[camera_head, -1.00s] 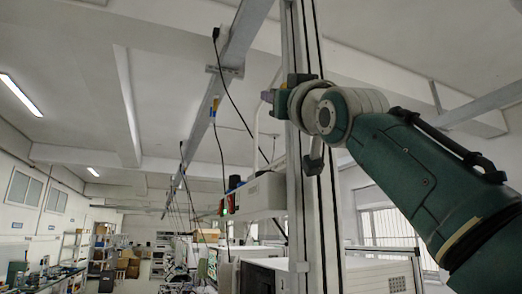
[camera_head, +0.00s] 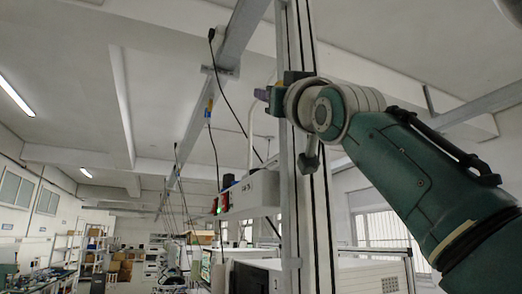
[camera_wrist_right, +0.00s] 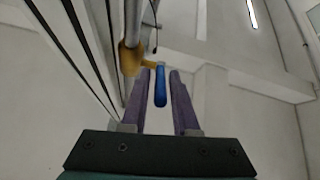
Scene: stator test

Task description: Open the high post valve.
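The post valve shows in the right wrist view as a brass body (camera_wrist_right: 130,58) on a vertical pipe (camera_wrist_right: 132,22), with a blue lever handle (camera_wrist_right: 160,87). The handle hangs down between the two purple fingers of my right gripper (camera_wrist_right: 160,74), with a visible gap to the finger on its right. The fingers are apart and not clamped on it. The valve is hard to make out there, largely hidden by the gripper. My left gripper is not in view.
The tall aluminium post (camera_head: 291,180) stands close by my right wrist. A white box (camera_head: 254,192) on a shelf sits below the gripper, with a stack light (camera_head: 222,202) beside it. Cables (camera_head: 216,150) hang from the ceiling rail to the left.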

